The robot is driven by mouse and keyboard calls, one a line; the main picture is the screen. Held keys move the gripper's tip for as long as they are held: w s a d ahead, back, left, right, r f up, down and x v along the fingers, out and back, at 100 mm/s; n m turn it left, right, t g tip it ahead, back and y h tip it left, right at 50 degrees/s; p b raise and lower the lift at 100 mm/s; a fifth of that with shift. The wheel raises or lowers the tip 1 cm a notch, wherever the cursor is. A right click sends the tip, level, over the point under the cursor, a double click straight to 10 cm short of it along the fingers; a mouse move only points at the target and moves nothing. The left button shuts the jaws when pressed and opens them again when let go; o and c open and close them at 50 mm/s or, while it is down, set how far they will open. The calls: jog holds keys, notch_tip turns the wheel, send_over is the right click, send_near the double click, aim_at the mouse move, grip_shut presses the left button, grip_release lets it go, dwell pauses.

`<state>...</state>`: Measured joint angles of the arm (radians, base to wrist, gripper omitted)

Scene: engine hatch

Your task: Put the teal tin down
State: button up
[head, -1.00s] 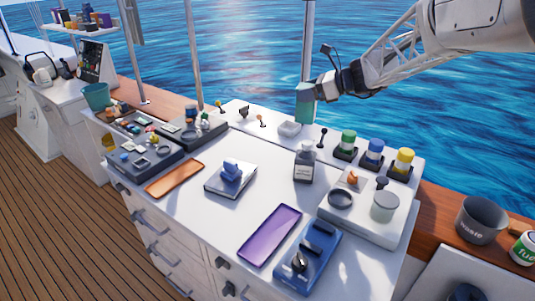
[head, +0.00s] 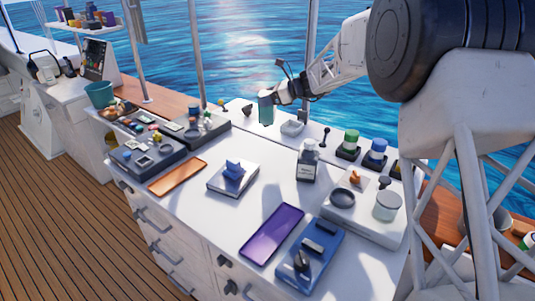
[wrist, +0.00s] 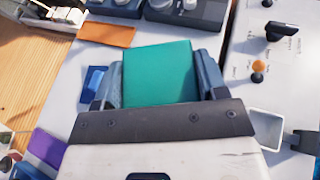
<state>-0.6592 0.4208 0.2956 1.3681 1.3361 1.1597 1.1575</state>
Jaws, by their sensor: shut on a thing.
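The teal tin (head: 266,110) is held in the air above the back part of the white counter. My gripper (head: 274,97) is shut on it. In the wrist view the tin (wrist: 158,74) shows as a flat teal block between the two fingers of my gripper (wrist: 160,85). The tin is clear of the counter top (head: 262,159) in the head view. Its far side is hidden.
A small white dish (head: 292,127) lies near the tin. Bare counter shows between the trays.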

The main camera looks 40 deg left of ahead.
aim_at(267, 119)
jog(key=shift+f, duration=1.95)
jog(key=shift+f, duration=2.45)
jog(key=shift+f, duration=0.1)
jog(key=shift+f, duration=2.45)
jog(key=shift+f, duration=0.15)
jog(key=o, duration=1.1)
